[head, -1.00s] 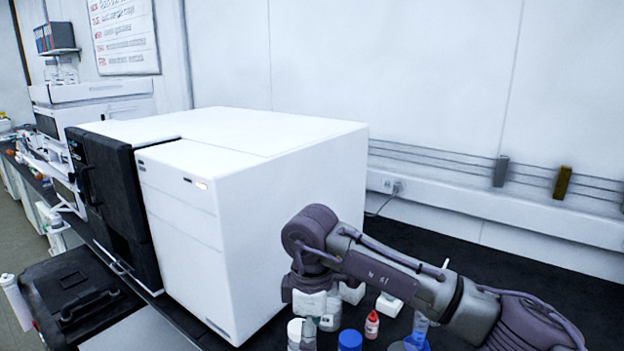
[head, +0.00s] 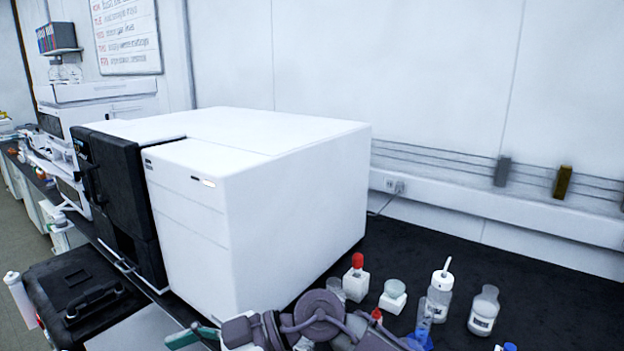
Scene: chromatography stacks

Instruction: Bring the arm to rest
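My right arm lies low along the bottom edge of the head view, reaching in from the right. Its gripper (head: 193,338) is at the lower left end of the arm, in front of the white instrument. A teal finger-like part shows there, and the rest is cut off by the frame edge. I cannot tell whether it is open or shut, or whether it holds anything. My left gripper is not in view.
The large white instrument (head: 285,210) with a black front door (head: 122,200) fills the middle.

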